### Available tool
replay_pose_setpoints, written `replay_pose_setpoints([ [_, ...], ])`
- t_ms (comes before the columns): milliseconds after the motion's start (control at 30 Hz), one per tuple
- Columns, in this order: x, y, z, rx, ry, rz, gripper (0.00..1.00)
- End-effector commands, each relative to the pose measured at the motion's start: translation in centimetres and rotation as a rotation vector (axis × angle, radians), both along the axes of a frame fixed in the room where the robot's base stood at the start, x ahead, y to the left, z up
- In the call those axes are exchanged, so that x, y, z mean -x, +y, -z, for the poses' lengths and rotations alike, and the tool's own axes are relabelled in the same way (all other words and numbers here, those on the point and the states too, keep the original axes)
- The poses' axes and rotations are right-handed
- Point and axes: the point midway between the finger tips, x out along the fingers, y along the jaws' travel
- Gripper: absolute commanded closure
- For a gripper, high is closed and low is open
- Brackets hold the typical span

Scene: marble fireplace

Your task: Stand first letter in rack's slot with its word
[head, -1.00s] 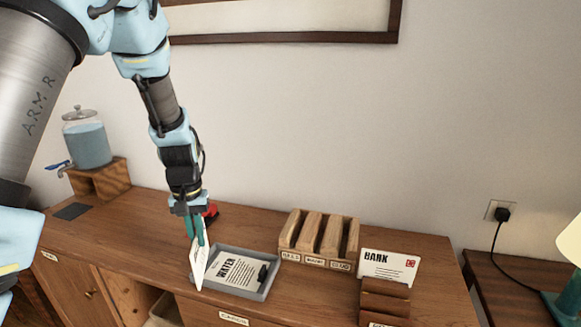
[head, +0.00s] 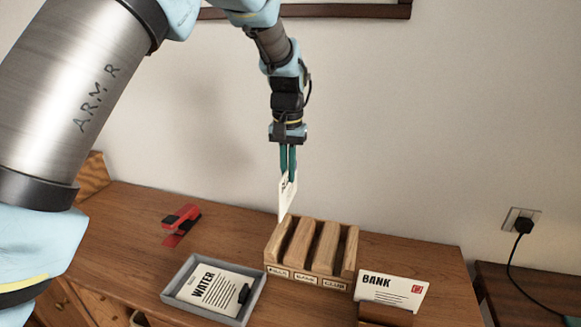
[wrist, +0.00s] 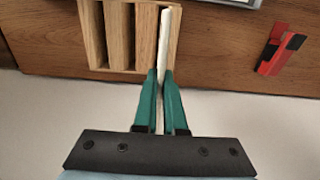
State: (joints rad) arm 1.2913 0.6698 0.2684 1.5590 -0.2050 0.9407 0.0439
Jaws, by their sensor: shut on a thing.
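My gripper (head: 288,172) is shut on a thin white letter (head: 286,197), held upright, edge-on to the head view; its print is unreadable. The wooden rack (head: 328,262) stands on the cabinet top, with upright dividers and front labels; the right label looks like CLUB, the others are small. The letter's lower end is at the rack's left slot, seemingly just above it; I cannot tell whether it has entered. In the wrist view the letter (wrist: 164,45) lines up with the rack's (wrist: 117,66) end slot, on the red stapler's side. That slot's floor is hidden.
A grey tray (head: 179,279) holds a letter headed WATER (head: 209,287) with a black clip-like object. A letter headed BANK (head: 392,287) stands in a brown holder (head: 384,313) right of the rack. A red stapler (head: 181,224) lies behind the tray. The wall is close behind.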

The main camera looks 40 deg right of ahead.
Motion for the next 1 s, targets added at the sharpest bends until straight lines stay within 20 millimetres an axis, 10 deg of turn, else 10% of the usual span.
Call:
replay_pose_setpoints([
  [1000, 0.0, 0.1, 8.6, 0.0, 0.0, -0.001, 1.0],
])
